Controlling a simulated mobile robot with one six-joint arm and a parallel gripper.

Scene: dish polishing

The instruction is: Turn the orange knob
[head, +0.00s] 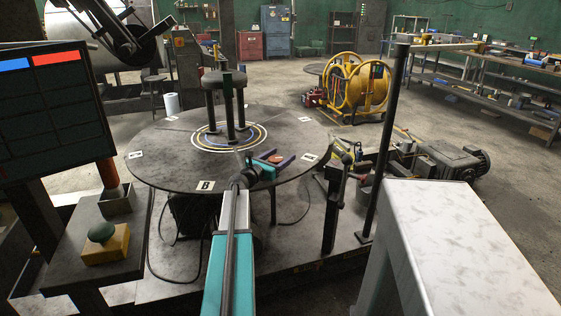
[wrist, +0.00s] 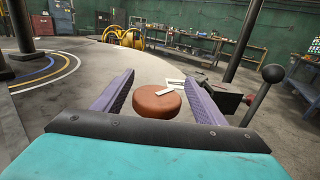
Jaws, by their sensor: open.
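The orange knob (wrist: 157,103) is a round, brownish-orange disc with a pale pointer mark on its top. In the wrist view it sits between the two purple fingers of my gripper (wrist: 159,78), with a gap visible on each side. My gripper is open around it and holds nothing. In the head view the knob (head: 277,159) shows small between the fingers of my gripper (head: 281,157), near the right front part of the round dark table. The knob's lower part is hidden in the wrist view.
The round table (head: 160,170) carries a dark three-post fixture (head: 228,105) at its centre. A lever with a black ball (wrist: 272,73) stands right of my gripper. A dark upright pole (head: 387,140) and a motor (head: 455,160) are to the right.

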